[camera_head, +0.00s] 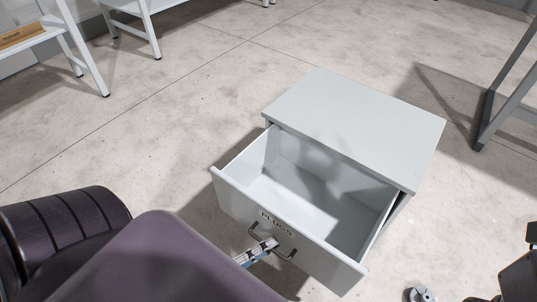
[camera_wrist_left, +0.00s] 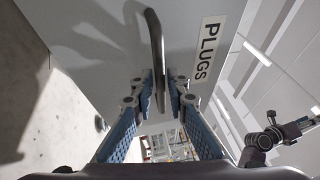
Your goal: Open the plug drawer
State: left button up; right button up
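The plug drawer (camera_head: 232,198) stands pulled well out of a light grey cabinet (camera_head: 350,112) in the head view, and its inside looks empty. Its front carries a PLUGS label (camera_head: 276,222), which also shows in the left wrist view (camera_wrist_left: 208,50). A dark bar handle (camera_head: 285,256) is on the front. My left gripper (camera_head: 264,246) is at this handle. In the left wrist view its fingers (camera_wrist_left: 163,90) are close on both sides of the handle (camera_wrist_left: 156,38). Part of my right gripper (camera_wrist_left: 296,130) shows at the right of the left wrist view; its opening is unclear.
A white table (camera_head: 45,35) with a brown box (camera_head: 22,36) stands at upper left. A grey metal frame (camera_head: 500,90) stands at right. The concrete floor around the cabinet is mostly clear. My dark arm covers the lower left.

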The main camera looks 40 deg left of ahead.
pick_arm(q)
jog(key=v, duration=1.2)
dwell(0.4)
jog(key=shift+s, duration=0.1)
